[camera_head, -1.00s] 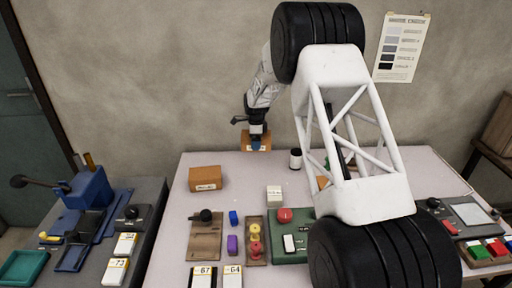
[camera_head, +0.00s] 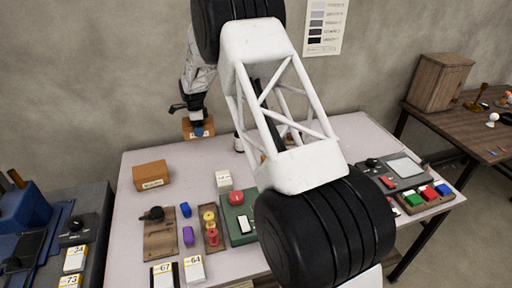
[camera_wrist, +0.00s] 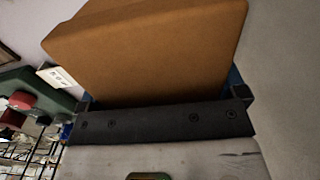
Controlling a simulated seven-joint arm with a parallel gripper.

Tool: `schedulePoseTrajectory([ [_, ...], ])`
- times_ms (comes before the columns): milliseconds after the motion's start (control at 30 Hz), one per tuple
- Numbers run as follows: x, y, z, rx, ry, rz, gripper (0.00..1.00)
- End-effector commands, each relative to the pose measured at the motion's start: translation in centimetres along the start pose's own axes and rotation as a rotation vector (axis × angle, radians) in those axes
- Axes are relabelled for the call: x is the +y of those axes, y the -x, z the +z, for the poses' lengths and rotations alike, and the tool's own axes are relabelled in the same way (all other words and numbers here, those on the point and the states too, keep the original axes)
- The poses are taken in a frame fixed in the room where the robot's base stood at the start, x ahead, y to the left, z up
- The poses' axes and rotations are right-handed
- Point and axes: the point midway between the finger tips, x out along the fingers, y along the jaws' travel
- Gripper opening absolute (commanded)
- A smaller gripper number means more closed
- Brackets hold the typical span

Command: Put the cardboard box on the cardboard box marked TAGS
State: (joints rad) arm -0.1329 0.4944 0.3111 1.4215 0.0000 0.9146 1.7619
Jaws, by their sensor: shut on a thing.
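A brown cardboard box (camera_head: 197,131) is held in my gripper (camera_head: 197,124) above the back of the table, to the right of another box. In the wrist view the held box (camera_wrist: 150,45) fills the upper middle, with the dark gripper edge (camera_wrist: 160,123) against it. My gripper is shut on this box. A second cardboard box (camera_head: 151,173) rests on the table at the back left, with a white label on its front; the label's text is too small to read. There is clear space between the two boxes.
A white small box (camera_head: 223,180), a green panel with a red button (camera_head: 237,199), a wooden board with a black knob (camera_head: 157,232), and blue and purple blocks (camera_head: 187,236) stand in front. My arm covers the table's middle right.

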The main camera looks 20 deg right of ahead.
Motion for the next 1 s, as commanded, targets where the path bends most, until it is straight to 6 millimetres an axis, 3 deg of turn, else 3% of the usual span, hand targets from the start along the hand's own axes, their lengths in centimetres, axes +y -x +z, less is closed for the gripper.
schedulePoseTrajectory([
  [267,1.2,1.1,-3.8,0.000,0.003,-0.002,0.57],
  [467,3.5,2.4,-9.1,0.000,0.009,-0.002,0.57],
  [1000,13.3,5.6,-24.2,0.000,0.039,-0.001,0.57],
])
